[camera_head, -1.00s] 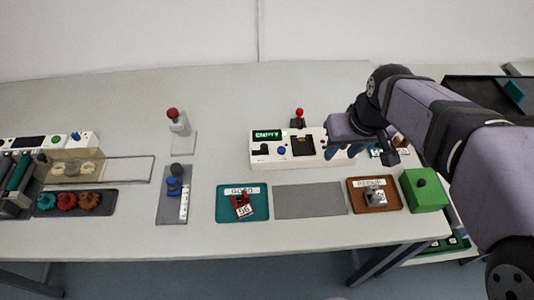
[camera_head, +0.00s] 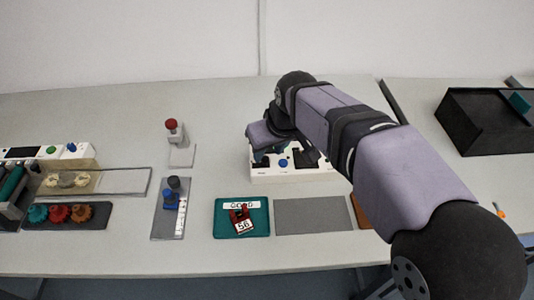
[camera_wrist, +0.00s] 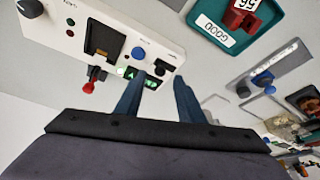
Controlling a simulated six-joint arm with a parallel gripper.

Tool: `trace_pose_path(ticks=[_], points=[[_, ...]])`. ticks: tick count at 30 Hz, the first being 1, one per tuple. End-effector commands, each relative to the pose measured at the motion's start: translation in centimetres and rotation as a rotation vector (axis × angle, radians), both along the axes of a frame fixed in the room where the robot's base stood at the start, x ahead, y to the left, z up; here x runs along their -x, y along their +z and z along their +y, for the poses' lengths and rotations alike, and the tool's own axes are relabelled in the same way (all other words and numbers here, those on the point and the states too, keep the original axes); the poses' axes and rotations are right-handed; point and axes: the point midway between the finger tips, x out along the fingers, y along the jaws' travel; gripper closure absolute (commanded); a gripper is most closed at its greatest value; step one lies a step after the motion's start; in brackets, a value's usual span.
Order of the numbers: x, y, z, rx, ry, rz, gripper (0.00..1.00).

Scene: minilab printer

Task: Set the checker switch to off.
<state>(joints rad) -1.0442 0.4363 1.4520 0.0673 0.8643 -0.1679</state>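The checker is a white box (camera_head: 290,178) at the middle of the table, partly hidden under my arm. A small black switch (camera_wrist: 160,68) sits near the display end. My gripper (camera_wrist: 160,82) has its two dark blue fingers apart with nothing held between them. The fingertips are over the display and switch end. I cannot tell whether they touch or which way the switch is set.
A teal tray (camera_head: 220,230) with a red part tagged 56 lies in front of the checker, beside a grey mat (camera_head: 312,215). A red-topped stand (camera_head: 180,140) and a blue-knobbed stamp-like item (camera_head: 170,200) stand to the left. A black bin (camera_head: 485,122) is at right.

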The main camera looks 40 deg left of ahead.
Motion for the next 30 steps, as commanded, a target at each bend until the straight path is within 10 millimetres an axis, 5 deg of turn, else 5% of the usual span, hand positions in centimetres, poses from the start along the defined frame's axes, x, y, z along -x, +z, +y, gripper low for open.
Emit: trace_pose_path(ticks=[9,19,24,30], points=[[-0.4,-2.8,1.0,0.001,0.0,0.002,0.65],[-0.5,-3.1,1.1,0.001,0.0,0.0,0.65],[-0.5,-3.1,1.1,0.001,0.0,0.0,1.0],[-0.2,-3.0,1.4,0.001,0.001,0.0,1.0]])
